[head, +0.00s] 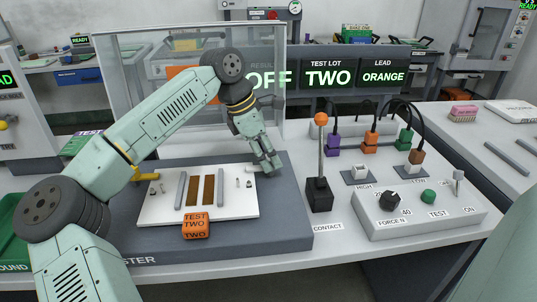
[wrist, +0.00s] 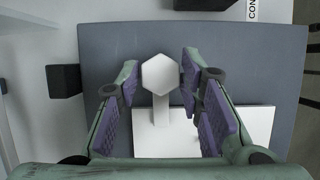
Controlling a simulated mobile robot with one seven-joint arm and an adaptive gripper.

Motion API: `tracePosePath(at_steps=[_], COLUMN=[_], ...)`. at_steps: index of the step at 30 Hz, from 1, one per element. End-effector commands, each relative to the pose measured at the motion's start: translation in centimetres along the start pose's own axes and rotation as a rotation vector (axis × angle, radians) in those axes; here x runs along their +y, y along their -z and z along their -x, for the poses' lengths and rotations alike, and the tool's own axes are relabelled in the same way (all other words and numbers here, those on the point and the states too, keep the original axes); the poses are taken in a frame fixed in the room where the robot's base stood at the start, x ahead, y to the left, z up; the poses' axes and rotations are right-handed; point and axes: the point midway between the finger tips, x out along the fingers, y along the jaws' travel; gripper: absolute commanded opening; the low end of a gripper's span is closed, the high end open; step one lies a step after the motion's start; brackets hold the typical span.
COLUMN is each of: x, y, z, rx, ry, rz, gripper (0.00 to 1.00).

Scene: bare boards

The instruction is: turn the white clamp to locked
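The white clamp (wrist: 160,76) shows in the wrist view as a hexagonal knob on a white arm that runs down toward the white board (wrist: 245,126). My gripper (wrist: 159,84) is open, with one purple pad on each side of the knob. Narrow gaps seem to remain between pads and knob; contact is not clear. In the head view my gripper (head: 267,163) is low at the right end of the white board (head: 228,208), and it hides most of the clamp. I cannot read a locked or unlocked mark.
A yellow clamp (head: 146,176) is at the board's left end. An orange block (head: 196,226) reading TWO sits at the front edge. A black lever base (head: 320,194) with an orange-knobbed stick stands to the right, near a control box (head: 420,212). A clear panel stands behind.

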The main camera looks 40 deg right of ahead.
Motion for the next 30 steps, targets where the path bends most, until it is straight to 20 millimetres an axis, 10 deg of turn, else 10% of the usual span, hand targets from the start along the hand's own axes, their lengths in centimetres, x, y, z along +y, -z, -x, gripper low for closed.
tracePosePath(at_steps=[17,30], x=[0.0,0.0], y=[0.0,0.0], z=[0.7,9.2], rx=[0.001,0.001], ry=[0.001,0.000], rz=[0.002,0.003], gripper=[0.48,0.48])
